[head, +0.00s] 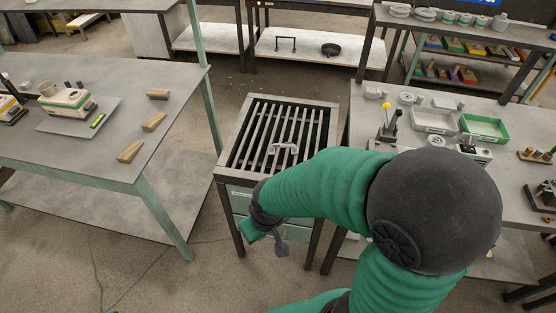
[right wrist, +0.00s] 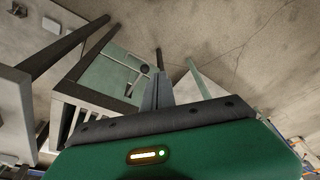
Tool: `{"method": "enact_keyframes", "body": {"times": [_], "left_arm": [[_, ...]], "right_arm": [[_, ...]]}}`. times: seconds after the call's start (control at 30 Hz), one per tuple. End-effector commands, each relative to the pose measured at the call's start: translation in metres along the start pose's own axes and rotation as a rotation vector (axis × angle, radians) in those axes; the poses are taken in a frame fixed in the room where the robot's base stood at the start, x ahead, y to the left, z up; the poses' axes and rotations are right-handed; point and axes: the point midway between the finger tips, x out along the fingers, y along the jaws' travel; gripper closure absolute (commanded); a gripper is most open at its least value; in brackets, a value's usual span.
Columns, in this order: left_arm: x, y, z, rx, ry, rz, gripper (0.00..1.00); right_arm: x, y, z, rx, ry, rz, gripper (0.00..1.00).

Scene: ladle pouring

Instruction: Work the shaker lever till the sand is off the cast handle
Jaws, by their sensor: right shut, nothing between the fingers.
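The cast handle (head: 284,148) is a small, pale, reddish-grey piece lying on the dark slatted grate of the shaker stand (head: 246,104). It is too small to tell how much sand is on it. My right gripper (head: 281,248) is low in front of the stand, shut and empty, pointing down. In the right wrist view its fingers (right wrist: 160,75) are together. The lever, a thin grey rod with a dark ball knob (right wrist: 144,70), shows beside the fingers against the stand's green panel; I cannot tell whether they touch. My arm hides the lever in the head view. My left gripper is out of view.
A workbench (head: 60,150) with wooden wedges (head: 153,122) stands at left. Another bench at right holds a grey tray (head: 433,121) and a green tray (head: 484,127). Both stand close beside the shaker stand. The floor in front of the stand is open.

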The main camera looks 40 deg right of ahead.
Motion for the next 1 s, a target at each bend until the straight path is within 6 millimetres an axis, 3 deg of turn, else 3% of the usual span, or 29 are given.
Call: {"method": "enact_keyframes", "body": {"times": [0.2, 0.4, 0.77, 1.0], "left_arm": [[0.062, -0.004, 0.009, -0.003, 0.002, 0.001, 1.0], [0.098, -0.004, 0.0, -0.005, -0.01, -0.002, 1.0], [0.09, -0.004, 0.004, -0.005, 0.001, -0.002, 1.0], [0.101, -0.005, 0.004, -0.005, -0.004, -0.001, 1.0]], "right_arm": [[0.055, 0.045, -0.053, 0.433, -0.079, 0.034, 1.0], [0.082, 0.089, -0.097, 0.774, -0.157, 0.077, 1.0], [0.072, 0.095, -0.096, 0.824, -0.157, 0.078, 1.0], [0.102, 0.093, -0.093, 0.822, -0.164, 0.082, 1.0]]}}
